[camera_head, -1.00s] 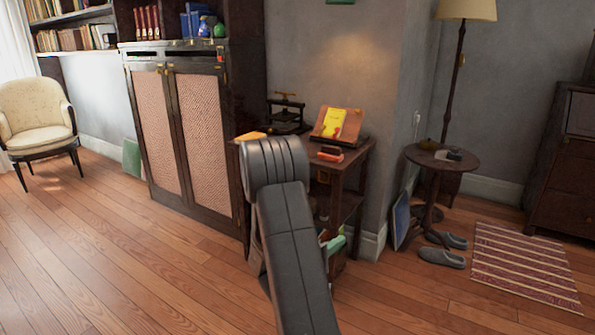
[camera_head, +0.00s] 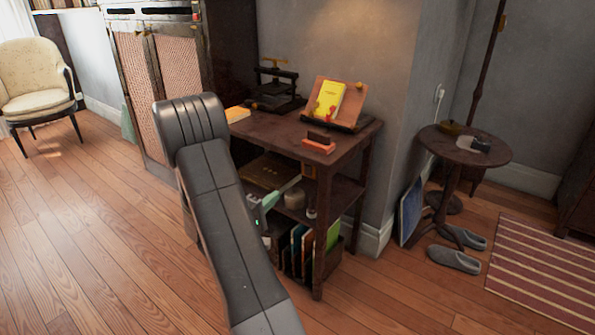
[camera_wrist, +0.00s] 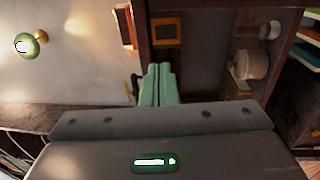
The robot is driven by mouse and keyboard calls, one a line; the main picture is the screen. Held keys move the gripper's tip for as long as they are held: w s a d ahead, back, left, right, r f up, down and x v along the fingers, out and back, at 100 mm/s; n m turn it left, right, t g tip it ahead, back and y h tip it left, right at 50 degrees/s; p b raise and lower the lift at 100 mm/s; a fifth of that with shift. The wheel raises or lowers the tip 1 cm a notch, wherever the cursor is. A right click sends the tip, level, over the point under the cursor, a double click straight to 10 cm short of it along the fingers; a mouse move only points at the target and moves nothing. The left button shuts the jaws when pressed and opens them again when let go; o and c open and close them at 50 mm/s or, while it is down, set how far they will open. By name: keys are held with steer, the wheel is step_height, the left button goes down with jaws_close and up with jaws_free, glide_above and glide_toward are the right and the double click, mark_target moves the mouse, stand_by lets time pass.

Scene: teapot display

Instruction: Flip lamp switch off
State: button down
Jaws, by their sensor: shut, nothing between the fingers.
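The floor lamp shows only as its dark pole (camera_head: 488,62) at the right of the head view; its shade is out of frame. A small orange-brown part (camera_head: 502,22) sits on the pole, too small to tell if it is a switch. My gripper (camera_head: 283,193) is at the desk's open shelf, near that leg. Its mint fingers (camera_wrist: 158,68) are shut and empty, pointing toward the plate, apparently short of it.
The dark wooden desk (camera_head: 352,150) holds a book stand with a yellow book (camera_head: 330,100) and a press (camera_head: 275,88). A round side table (camera_head: 440,142) stands right, with slippers (camera_head: 455,258) below. A white wall fitting (camera_head: 439,93) is nearby.

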mark_target(307, 167)
steer(key=b+x, duration=0.3)
steer(key=x, duration=1)
steer(key=shift+w+d+b, duration=0.25)
steer(key=shift+w+b, duration=0.1)
steer(key=shift+w+d+r, duration=0.1)
steer(key=shift+r+p, duration=0.15)
steer(key=shift+p, duration=0.2)
steer(key=shift+w+d+r+p, duration=0.15)
steer(key=shift+r+p, duration=0.2)
steer(key=shift+p, duration=0.75)
steer(key=shift+w+g+y+p, duration=0.1)
steer(key=shift+g+y+p, duration=0.25)
steer(key=shift+p, duration=0.5)
steer(key=shift+f, duration=0.2)
steer(key=shift+r, duration=0.1)
